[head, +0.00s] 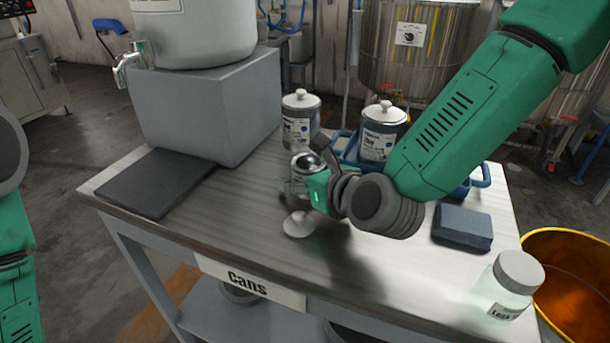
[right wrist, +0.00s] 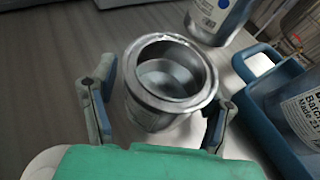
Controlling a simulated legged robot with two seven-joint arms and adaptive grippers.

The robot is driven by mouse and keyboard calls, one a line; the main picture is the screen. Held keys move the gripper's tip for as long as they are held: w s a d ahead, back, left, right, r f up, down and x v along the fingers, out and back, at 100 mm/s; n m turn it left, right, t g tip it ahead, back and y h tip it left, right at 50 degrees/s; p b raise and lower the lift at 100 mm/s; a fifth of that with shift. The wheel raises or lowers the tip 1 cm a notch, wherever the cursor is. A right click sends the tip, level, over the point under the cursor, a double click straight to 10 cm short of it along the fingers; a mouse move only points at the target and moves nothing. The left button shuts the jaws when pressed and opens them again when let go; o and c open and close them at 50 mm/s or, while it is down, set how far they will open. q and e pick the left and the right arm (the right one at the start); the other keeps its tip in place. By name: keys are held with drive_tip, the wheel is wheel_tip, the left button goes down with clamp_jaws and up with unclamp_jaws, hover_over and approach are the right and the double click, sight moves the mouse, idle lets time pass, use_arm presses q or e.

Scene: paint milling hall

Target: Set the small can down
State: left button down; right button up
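The small can (head: 301,180) is a bare-topped metal can near the middle of the table (head: 255,205). In the right wrist view the can (right wrist: 160,112) is upright, with its open mouth facing the camera. My right gripper (right wrist: 164,92) has one finger on each side of it, with narrow gaps showing, so it looks open around the can. In the head view the right gripper (head: 312,170) partly hides the can; it seems to stand on the table, though its base is unclear. My left gripper is out of view.
A lidded can (head: 297,127) stands behind; another (head: 379,140) is in the blue tray (head: 480,177). A dark mat (head: 155,182) and grey block (head: 205,115) are left. A blue-grey block (head: 463,226) and white jar (head: 507,285) are right.

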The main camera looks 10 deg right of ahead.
drive_tip(key=shift+r, duration=0.1)
drive_tip(key=shift+s+r, duration=0.1)
drive_tip(key=shift+s, duration=0.05)
drive_tip(key=p+v, duration=0.1)
drive_tip(key=v, duration=0.8)
drive_tip(key=shift+d+p, duration=0.1)
drive_tip(key=shift+p, duration=0.25)
drive_tip(key=p+v, duration=0.2)
drive_tip(key=p, duration=0.7)
drive_tip(key=shift+r, duration=0.2)
drive_tip(key=shift+s+d+f+p, duration=0.1)
drive_tip(key=shift+s+p, duration=0.2)
drive_tip(key=shift+p, duration=0.35)
